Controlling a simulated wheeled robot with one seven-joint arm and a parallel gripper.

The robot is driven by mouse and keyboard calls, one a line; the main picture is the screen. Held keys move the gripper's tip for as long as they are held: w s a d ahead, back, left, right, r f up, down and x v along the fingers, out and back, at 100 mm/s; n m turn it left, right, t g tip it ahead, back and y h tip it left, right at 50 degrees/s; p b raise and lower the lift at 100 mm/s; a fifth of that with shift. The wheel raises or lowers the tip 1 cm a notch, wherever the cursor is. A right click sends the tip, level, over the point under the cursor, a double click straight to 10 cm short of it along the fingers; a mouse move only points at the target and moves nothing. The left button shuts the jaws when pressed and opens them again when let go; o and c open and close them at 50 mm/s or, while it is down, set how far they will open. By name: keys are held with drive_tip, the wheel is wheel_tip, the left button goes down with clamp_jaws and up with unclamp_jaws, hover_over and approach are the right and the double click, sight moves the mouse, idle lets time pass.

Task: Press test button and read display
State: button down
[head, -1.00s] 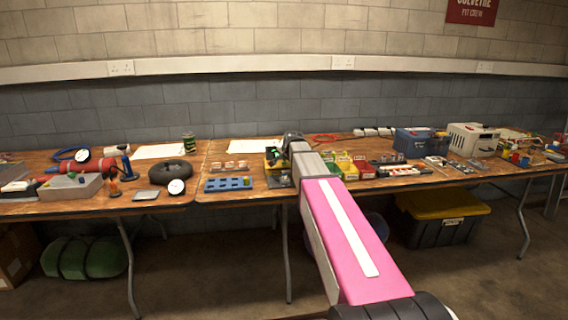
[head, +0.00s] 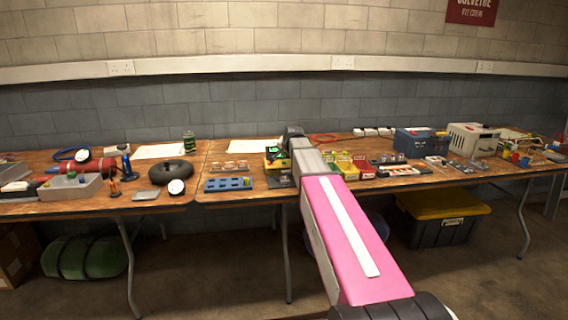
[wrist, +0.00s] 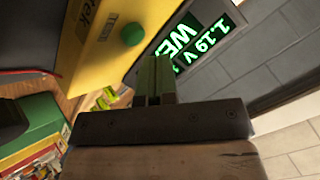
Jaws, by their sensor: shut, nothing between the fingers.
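The yellow tester (head: 277,163) stands on the bench beside my gripper (head: 290,136) in the head view. In the wrist view the tester's yellow face (wrist: 95,45) fills the upper left, with a round green button (wrist: 132,34) on it. Its display (wrist: 202,38) is lit and reads "1.19 V" in green, with a second line starting "WE"; the rest of that line is hidden behind my fingers. My gripper (wrist: 154,62) is shut and empty, its tips just beside the button, apparently apart from it.
A blue tray (head: 228,185) lies left of the tester, and red and yellow bins (head: 350,165) stand close on its right. A black tyre (head: 171,173) and a grey bin (head: 70,188) are farther left. A blue toolbox (head: 419,141) stands to the right.

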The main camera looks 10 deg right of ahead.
drive_tip(key=shift+r, duration=2.4)
